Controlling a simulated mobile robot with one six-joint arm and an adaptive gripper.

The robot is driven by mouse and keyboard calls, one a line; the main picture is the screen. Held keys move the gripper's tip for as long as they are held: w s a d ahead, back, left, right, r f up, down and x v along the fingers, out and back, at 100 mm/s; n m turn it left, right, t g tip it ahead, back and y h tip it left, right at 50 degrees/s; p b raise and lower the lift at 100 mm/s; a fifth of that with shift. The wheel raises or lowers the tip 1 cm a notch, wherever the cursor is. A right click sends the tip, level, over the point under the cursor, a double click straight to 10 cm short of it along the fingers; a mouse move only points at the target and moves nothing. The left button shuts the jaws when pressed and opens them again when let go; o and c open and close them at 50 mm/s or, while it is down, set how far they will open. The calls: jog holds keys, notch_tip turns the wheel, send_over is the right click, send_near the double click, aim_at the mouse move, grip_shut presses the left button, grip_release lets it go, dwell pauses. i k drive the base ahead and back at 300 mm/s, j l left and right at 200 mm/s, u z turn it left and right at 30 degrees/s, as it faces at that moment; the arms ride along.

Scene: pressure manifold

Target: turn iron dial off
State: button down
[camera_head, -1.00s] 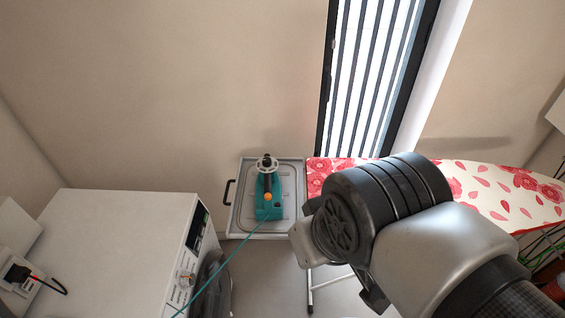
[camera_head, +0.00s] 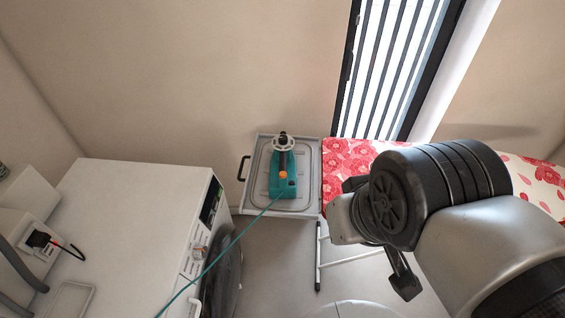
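The teal iron (camera_head: 281,172) stands on the grey tray (camera_head: 256,203) at the left end of the ironing board. It has an orange part (camera_head: 283,176) on its upper side and a pale round part with a black centre (camera_head: 283,142) at its far end. I cannot tell which part is the dial or how it is set. A teal cord runs from the iron toward the lower left. My arm fills the right side of the view. My gripper (camera_head: 402,282) shows only in part below the wrist, apart from the iron and to its right. Its opening is hidden.
A white washing machine (camera_head: 130,215) stands at the left. The ironing board (camera_head: 350,158) with a red floral cover reaches right behind my arm. A socket with a black plug (camera_head: 38,240) is at far left. Floor shows between machine and board.

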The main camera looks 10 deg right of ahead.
aim_at(282, 139)
jog(key=i+l+u, duration=0.1)
jog(key=i, duration=0.3)
jog(key=i+l+u, duration=0.1)
jog(key=i+l, duration=0.25)
jog(key=i, duration=0.05)
